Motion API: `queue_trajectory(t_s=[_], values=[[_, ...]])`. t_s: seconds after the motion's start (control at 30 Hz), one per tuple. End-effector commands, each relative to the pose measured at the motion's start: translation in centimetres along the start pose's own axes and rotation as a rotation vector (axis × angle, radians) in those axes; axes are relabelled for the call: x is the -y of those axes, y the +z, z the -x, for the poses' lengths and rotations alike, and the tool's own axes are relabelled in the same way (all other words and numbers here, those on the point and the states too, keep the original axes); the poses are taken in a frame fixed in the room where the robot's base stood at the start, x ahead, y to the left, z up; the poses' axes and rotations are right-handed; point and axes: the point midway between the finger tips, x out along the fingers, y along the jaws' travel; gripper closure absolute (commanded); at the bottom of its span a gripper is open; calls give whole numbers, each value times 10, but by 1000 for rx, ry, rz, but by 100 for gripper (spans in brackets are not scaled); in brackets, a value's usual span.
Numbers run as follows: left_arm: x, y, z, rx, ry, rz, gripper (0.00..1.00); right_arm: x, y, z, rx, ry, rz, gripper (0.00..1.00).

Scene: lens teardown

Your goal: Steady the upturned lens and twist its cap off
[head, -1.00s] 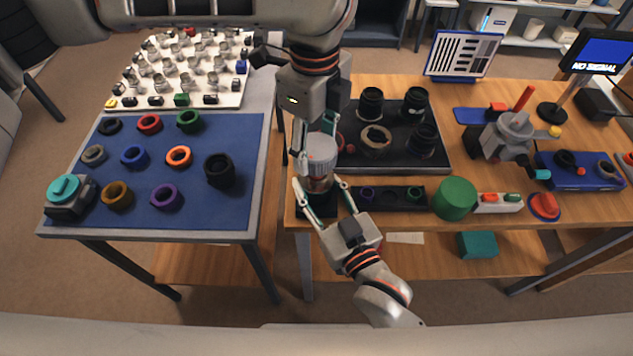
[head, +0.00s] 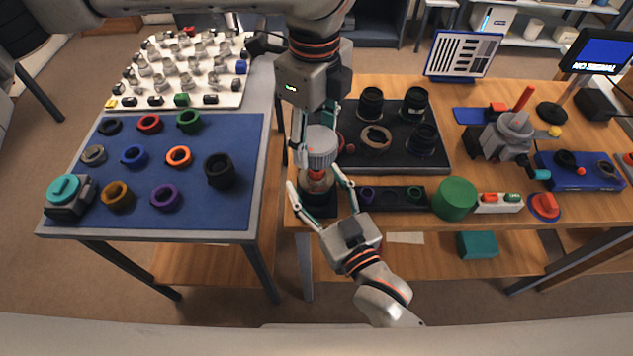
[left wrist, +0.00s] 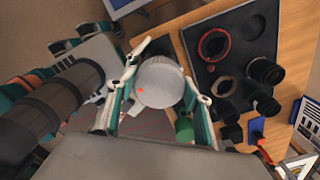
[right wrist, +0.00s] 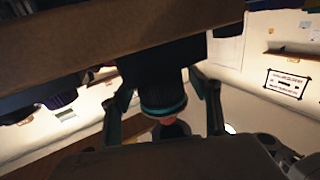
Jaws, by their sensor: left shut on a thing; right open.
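The ribbed silver cap (head: 320,147) is between the fingers of my left gripper (head: 318,150), which is shut on it from above. Its round flat top also shows in the left wrist view (left wrist: 160,82). Below the cap, a copper-coloured and reddish part of the upturned lens (head: 314,182) shows above a black stand (head: 318,209). My right gripper (head: 321,184) is open, its fingers spread on either side of the lens. In the right wrist view a black cylinder with a teal band (right wrist: 163,106) and an orange-red piece (right wrist: 168,121) sit between the fingers. Whether cap and lens still touch is hard to tell.
A dark tray (head: 440,168) with black lens barrels and a ring lies behind to the right. A strip of small rings (head: 391,206) and a green cylinder (head: 454,198) are close on the right. A blue mat (head: 225,132) with coloured rings is on the left table.

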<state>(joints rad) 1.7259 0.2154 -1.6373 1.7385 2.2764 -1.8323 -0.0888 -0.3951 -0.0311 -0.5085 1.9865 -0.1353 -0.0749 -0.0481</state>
Motion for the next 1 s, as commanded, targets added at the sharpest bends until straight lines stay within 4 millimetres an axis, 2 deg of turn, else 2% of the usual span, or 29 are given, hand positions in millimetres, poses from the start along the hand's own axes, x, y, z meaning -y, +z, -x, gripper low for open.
queue_trajectory(t_s=[0.17,1.0], values=[[0,0,5,2,-2,0,71,0,-2,5,1,0,1,38],[0,0,47,8,-12,0,71,0,-15,64,2,0,-1,38]])
